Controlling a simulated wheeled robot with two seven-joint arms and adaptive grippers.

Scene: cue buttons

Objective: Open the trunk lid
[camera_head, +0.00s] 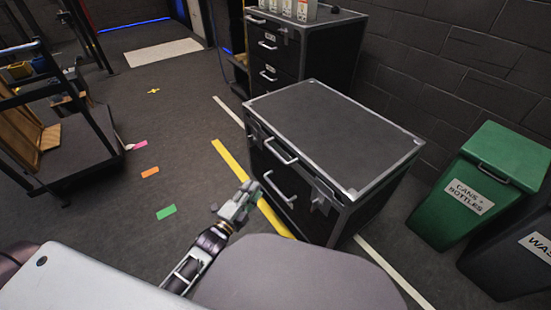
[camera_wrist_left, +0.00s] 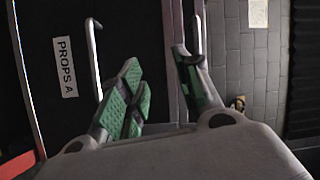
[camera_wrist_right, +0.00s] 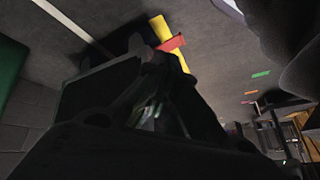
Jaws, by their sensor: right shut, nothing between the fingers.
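The black trunk (camera_head: 335,140) with metal edges stands right of centre in the head view, its lid (camera_head: 330,125) down. A metal handle (camera_head: 281,152) is near the lid's front edge, and a lower handle (camera_head: 279,190) is on the front face. My left gripper (camera_head: 240,202) is in front of this face, low and near the lower handle. In the left wrist view its green-padded fingers (camera_wrist_left: 158,88) are apart with nothing between them. A metal bar handle (camera_wrist_left: 93,60) stands left of them, seemingly apart. My right gripper (camera_wrist_right: 150,65) is dark and shut in its wrist view.
A black drawer cabinet (camera_head: 300,50) with bottles on top stands behind the trunk. A green bin (camera_head: 480,185) and a dark bin (camera_head: 510,255) are at right. A cart (camera_head: 65,135) is at far left. Floor with coloured tape (camera_head: 166,212) is open left of the trunk.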

